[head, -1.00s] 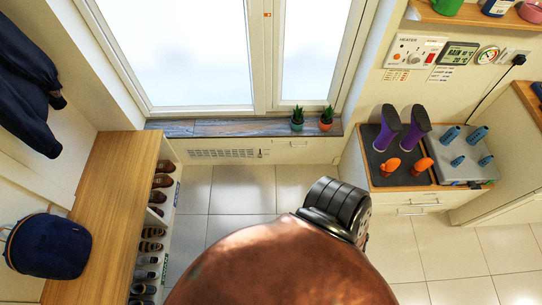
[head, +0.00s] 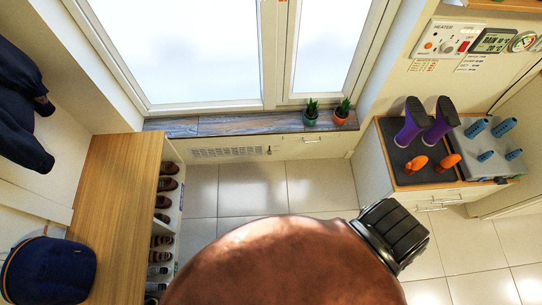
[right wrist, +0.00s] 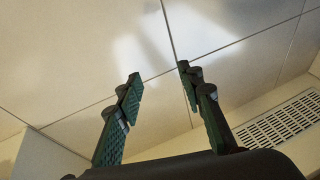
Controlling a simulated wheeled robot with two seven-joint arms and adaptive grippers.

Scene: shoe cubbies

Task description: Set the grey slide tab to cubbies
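I cannot make out a grey slide tab for certain. A small dark upright piece (head: 269,150) sits at the right end of the white vent grille (head: 226,152) under the window sill; it is too small to read. The shoe cubbies (head: 172,222) are under the wooden bench top at the left, with several shoes inside. My right gripper (right wrist: 156,80) shows in the right wrist view with its two green-padded fingers apart and nothing between them. Pale floor tiles lie beyond it, and the grille (right wrist: 283,122) is at its right. My left gripper is out of view.
A drying stand (head: 381,168) with purple boots, orange pegs and blue pegs stands at the right. A heater panel (head: 449,38) is on the wall above. Two potted plants (head: 311,120) stand on the sill. Tiled floor (head: 255,185) is clear; its near part is hidden.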

